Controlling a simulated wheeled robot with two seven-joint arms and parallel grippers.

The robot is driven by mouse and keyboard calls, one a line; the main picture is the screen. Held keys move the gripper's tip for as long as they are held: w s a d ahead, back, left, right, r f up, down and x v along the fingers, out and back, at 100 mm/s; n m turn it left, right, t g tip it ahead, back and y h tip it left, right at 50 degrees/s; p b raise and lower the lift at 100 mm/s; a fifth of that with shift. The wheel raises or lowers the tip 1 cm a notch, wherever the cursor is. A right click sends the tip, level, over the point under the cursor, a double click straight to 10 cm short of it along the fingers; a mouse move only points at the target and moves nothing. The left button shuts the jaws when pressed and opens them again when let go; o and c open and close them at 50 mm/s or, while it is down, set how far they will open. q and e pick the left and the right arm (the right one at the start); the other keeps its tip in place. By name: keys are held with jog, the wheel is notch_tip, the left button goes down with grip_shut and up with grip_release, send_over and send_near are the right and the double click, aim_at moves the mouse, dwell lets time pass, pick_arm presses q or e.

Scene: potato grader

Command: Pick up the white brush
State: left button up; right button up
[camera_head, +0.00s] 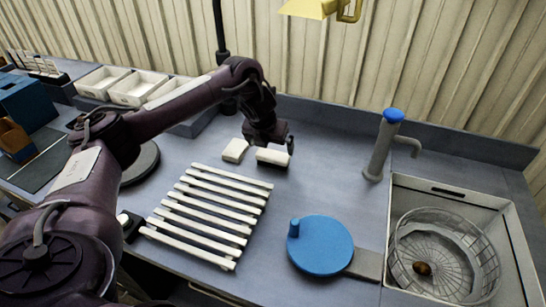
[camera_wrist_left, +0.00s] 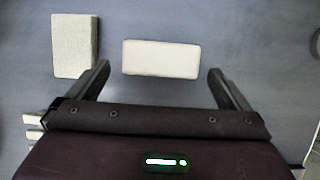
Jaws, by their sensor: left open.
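Two small pale blocks lie side by side on the grey-blue counter. The white one (camera_head: 273,158), likely the white brush, is a smooth oblong and also shows in the left wrist view (camera_wrist_left: 161,59). The other is a cream, rough-textured block (camera_head: 235,150), seen at the upper left in the left wrist view (camera_wrist_left: 75,46). No bristles can be made out on either. My left gripper (camera_head: 270,146) is open and empty above the white block. In the left wrist view its fingers (camera_wrist_left: 159,70) stand either side of the white block's near edge, apart from it. My right gripper is out of view.
A white slatted rack (camera_head: 212,210) lies in front of the blocks. A blue round lid-like disc (camera_head: 322,246) with a knob lies to the right. A blue-topped tap (camera_head: 381,150) and a sink (camera_head: 405,198) with a wire basket stand at right. White bins (camera_head: 138,88) stand back left.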

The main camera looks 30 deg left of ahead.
aim_at(273, 154)
pick_arm(q)
jog(key=f, duration=0.1)
jog(key=f+p, duration=0.1)
jog(key=f, duration=0.1)
jog(key=shift+w+d+p, duration=0.15)
jog(key=shift+w+p, duration=0.1)
jog(key=shift+p, duration=0.1)
jog(key=x, duration=0.3)
jog(key=shift+r, duration=0.1)
jog(key=shift+w+f+p, duration=0.2)
jog(key=shift+f+p, duration=0.1)
jog(key=shift+f, duration=0.1)
jog(key=c, duration=0.6)
jog(key=shift+c, duration=0.2)
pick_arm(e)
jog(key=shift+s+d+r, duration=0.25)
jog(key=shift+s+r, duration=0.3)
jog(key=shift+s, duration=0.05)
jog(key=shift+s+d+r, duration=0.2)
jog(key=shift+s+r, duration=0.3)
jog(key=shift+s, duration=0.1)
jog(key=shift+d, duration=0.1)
